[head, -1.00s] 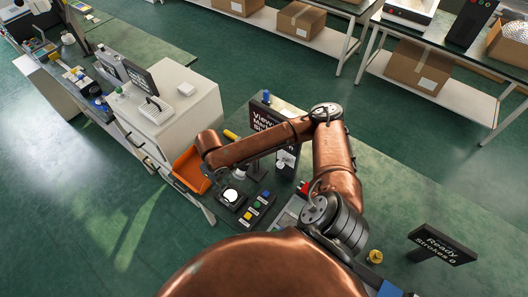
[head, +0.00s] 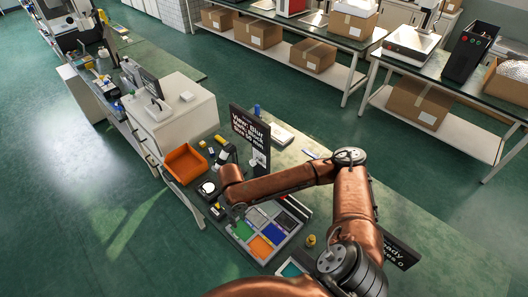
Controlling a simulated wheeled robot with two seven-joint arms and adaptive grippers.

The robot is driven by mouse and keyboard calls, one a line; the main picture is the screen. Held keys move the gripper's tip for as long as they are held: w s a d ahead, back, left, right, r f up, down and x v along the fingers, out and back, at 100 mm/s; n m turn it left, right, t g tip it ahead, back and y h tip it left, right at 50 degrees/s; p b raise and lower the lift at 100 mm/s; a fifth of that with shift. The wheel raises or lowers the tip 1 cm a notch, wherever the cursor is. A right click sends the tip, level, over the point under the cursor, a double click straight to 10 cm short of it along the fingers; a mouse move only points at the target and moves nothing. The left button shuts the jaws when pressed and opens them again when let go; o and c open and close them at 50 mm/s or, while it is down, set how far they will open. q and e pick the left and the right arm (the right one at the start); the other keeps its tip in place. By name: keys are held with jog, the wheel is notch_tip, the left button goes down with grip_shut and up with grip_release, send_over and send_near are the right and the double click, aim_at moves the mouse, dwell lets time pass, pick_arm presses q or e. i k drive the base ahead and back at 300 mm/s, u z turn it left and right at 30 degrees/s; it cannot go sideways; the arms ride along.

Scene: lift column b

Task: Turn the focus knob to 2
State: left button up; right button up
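A small black-and-white instrument (head: 226,154), which looks like a microscope, stands on the green bench in front of a black sign (head: 250,135) that reads "View: Blur". A round white disc (head: 208,188) lies at its foot. I cannot make out the focus knob or its numbers. My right arm, copper coloured, reaches in from the lower right. Its wrist ends just right of the disc. My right gripper (head: 238,211) is small and mostly hidden below the wrist, near the left edge of a sorting tray; its fingers are unclear. My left gripper is not in view.
An orange bin (head: 185,164) stands left of the instrument. The grey tray (head: 279,249) has coloured compartments. A small brass piece (head: 310,240) stands to its right. A white machine (head: 178,115) is further left. A second sign (head: 402,252) is partly behind my arm.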

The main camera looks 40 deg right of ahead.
aim_at(252, 163)
jog(key=u, duration=1)
jog(key=i, duration=0.8)
jog(key=z, duration=2.85)
jog(key=i, duration=0.5)
